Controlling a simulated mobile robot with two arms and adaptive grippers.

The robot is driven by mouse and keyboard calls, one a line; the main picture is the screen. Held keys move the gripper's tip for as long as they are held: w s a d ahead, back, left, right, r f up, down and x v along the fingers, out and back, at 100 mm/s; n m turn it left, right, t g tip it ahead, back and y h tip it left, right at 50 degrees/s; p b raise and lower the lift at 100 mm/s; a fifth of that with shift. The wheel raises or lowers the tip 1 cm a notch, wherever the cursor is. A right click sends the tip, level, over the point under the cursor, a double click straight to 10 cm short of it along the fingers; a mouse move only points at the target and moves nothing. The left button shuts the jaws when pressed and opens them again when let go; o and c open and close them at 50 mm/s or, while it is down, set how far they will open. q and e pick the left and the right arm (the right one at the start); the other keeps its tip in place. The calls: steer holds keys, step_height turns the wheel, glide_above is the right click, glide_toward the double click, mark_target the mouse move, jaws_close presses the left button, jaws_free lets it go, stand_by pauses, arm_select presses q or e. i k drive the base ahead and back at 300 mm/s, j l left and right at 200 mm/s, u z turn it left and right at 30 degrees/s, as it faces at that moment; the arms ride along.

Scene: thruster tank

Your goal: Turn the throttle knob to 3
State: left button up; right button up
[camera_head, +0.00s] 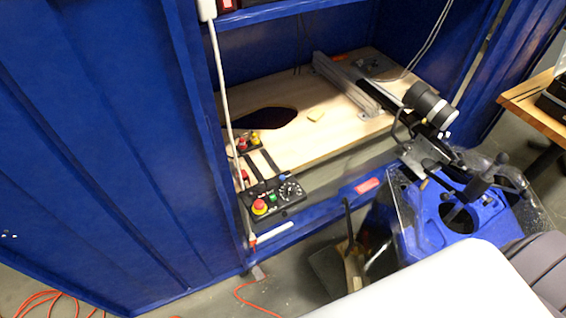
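The throttle knob (290,190) is a dark round dial with pale markings around it. It sits at the right of a black control box (272,198) on the front edge of a wooden shelf. Its pointer setting is too small to read. A red mushroom button on a yellow base (260,207) is at the left of the same box, with a small green button (272,198) between them. Neither of my grippers shows in this view.
The wooden shelf (330,130) stands inside a blue cabinet (100,130), with a dark cut-out behind the box. A black cylindrical device (428,103) on a rail and a blue-framed clear tank (425,225) stand right. Orange cable (40,298) lies on the floor.

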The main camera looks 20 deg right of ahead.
mark_target(290, 190)
steer(key=z, duration=0.7)
